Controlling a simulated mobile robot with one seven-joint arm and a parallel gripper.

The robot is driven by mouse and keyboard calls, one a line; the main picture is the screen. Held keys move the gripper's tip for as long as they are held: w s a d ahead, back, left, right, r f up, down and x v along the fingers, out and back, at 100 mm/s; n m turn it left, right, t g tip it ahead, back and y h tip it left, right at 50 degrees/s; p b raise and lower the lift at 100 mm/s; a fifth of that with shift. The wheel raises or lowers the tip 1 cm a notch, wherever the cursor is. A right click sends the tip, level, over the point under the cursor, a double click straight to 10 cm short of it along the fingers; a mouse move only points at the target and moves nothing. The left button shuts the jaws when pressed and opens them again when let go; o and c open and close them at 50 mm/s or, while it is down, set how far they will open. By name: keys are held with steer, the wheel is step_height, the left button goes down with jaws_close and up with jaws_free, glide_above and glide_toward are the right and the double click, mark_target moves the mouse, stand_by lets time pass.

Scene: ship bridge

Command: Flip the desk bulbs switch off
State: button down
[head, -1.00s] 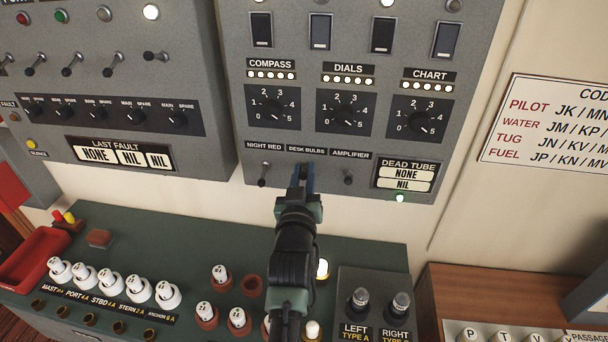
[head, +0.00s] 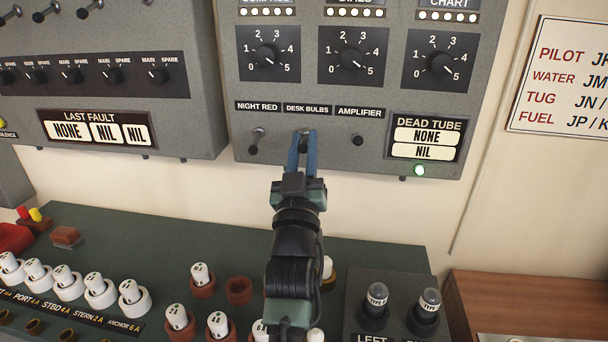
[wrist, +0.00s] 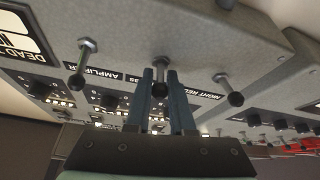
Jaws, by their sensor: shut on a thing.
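The desk bulbs switch is a small metal toggle with a dark knob, under the DESK BULBS label (head: 307,109) on the right grey panel. In the wrist view its metal stem (wrist: 160,62) comes out of the panel, with the knob between my fingertips. My gripper (head: 303,142) reaches up to it in the head view, its blue fingers (wrist: 168,96) one on each side, shut on the knob. The fingers hide most of the toggle in the head view, so I cannot tell its exact tilt there.
The night red toggle (head: 256,141) is close on the left and the amplifier toggle (head: 357,140) close on the right. Below is a green console (head: 150,228) with several white plugs.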

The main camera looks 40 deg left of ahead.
steer(key=shift+f+t+y+b, duration=0.6)
steer(key=shift+f+t+b, duration=0.25)
steer(key=shift+b, duration=2.95)
steer(key=shift+w+r+b, duration=0.1)
steer(key=shift+b, duration=0.4)
steer(key=shift+r+n+t+y+b, duration=0.2)
steer(key=shift+n+t+y+b, duration=0.25)
steer(key=shift+b, duration=0.6)
steer(key=c, duration=0.9)
jaws_free()
steer(key=b+v, duration=0.1)
steer(key=v, duration=1.2)
steer(key=shift+r, duration=0.15)
